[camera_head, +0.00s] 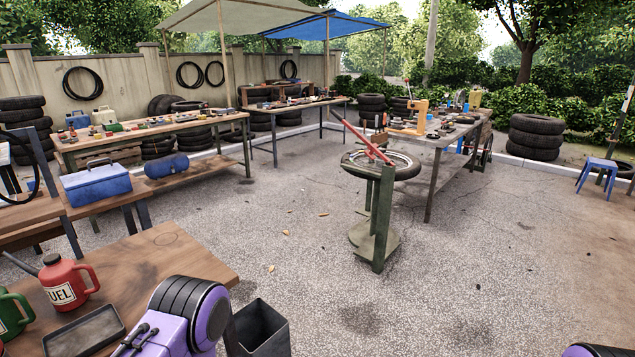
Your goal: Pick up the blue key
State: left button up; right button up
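I cannot make out a blue key anywhere in the head view. The benches that hold many small items are too far off to tell single pieces apart. Purple parts of my own arms show at the bottom edge, one left of centre and one at the right corner. Neither of my grippers is in view.
A near wooden table (185,268) holds a red fuel can (65,285), a green can (12,318) and a dark tray (85,331). A blue toolbox (97,188) sits beyond. A tyre stand (378,218) is mid-yard. Open gravel (480,280) lies at right.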

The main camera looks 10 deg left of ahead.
aim_at(30, 184)
jog(key=i, duration=3.7)
jog(key=u, duration=2.1)
jog(key=i, duration=0.9)
jog(key=z, duration=0.35)
